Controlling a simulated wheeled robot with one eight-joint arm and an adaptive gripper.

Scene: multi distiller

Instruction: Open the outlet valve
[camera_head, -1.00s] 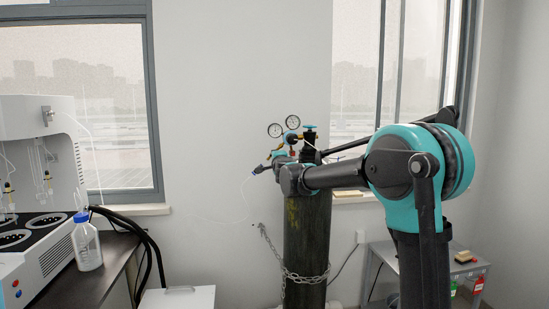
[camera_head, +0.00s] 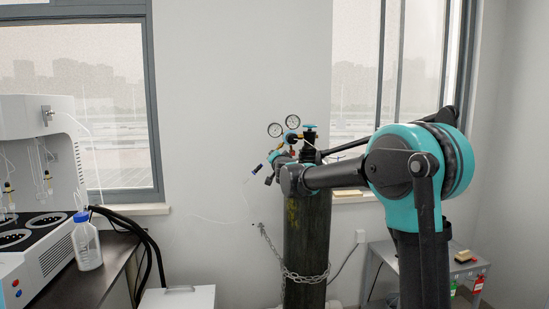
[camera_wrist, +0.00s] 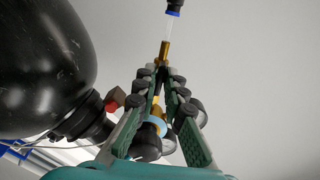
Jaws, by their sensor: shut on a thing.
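The gas cylinder (camera_head: 307,235) stands upright with two round gauges (camera_head: 284,128) and a blue-topped valve (camera_head: 309,127) on top. My gripper (camera_head: 274,162) is beside the regulator, left of the cylinder top, and small in the head view. In the wrist view, my gripper (camera_wrist: 160,78) has its green-and-black fingers closed together at the tips around the outlet valve, mostly hidden between them. A brass stem (camera_wrist: 164,52) of the outlet rises past the fingertips to a clear piece and a blue-ringed black end (camera_wrist: 174,8). A pale blue ring (camera_wrist: 156,124) shows behind the fingers.
The black cylinder body (camera_wrist: 45,65) is close on the left in the wrist view, beside a red part (camera_wrist: 114,99). A chain (camera_head: 305,277) wraps the cylinder. A thin tube (camera_head: 222,221) hangs before the wall. A distiller (camera_head: 40,180) and bottle (camera_head: 87,243) stand left.

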